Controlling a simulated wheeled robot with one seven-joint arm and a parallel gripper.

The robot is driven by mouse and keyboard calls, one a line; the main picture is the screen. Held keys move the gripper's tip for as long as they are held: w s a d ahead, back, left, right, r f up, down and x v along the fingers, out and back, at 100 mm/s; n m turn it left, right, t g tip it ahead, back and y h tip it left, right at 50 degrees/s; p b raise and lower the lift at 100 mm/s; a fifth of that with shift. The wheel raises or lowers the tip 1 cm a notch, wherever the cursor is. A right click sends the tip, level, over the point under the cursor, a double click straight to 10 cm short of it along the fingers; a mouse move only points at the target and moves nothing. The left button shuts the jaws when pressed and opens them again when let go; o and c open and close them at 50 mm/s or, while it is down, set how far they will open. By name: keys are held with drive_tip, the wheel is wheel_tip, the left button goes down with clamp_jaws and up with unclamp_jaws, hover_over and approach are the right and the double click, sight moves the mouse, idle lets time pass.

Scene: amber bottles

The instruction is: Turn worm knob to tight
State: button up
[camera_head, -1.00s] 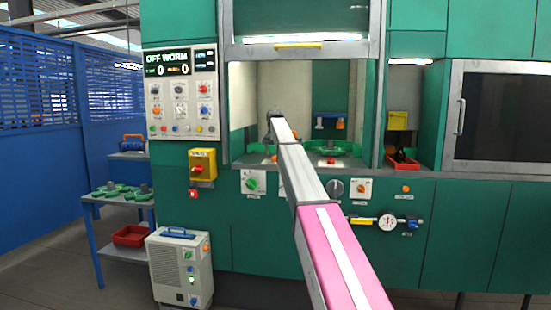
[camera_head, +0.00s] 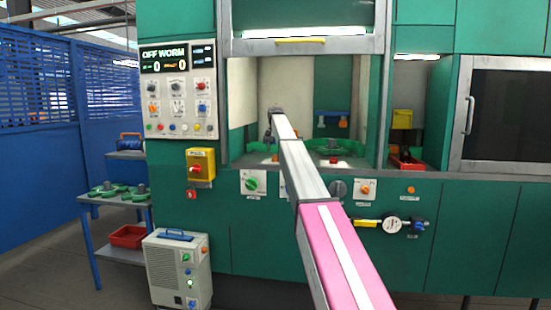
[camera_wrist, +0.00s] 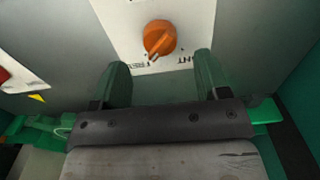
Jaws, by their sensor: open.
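An orange knob (camera_wrist: 160,37) sits on a white plate (camera_wrist: 190,12) in the wrist view. Its pointer mark is at the lower left, towards a label that seems to read FREE; the label at the right is only partly legible. My gripper (camera_wrist: 162,68) is open and empty, with one dark green finger below and to each side of the knob, apart from it. In the head view an orange spot (camera_head: 274,158) shows inside the machine bay, perhaps this knob. My arm ends in the bay, and its fingertips are not clear there.
A red part (camera_wrist: 6,75) on a white plate lies at the wrist view's left. The green machine's bay has side walls, green fixtures (camera_head: 320,146) and a raised door (camera_head: 300,46). A control panel (camera_head: 178,105) reading OFF WORM stands at left.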

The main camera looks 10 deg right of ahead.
sight(275, 158)
drive_tip(key=shift+f, duration=2.4)
drive_tip(key=c, duration=0.9)
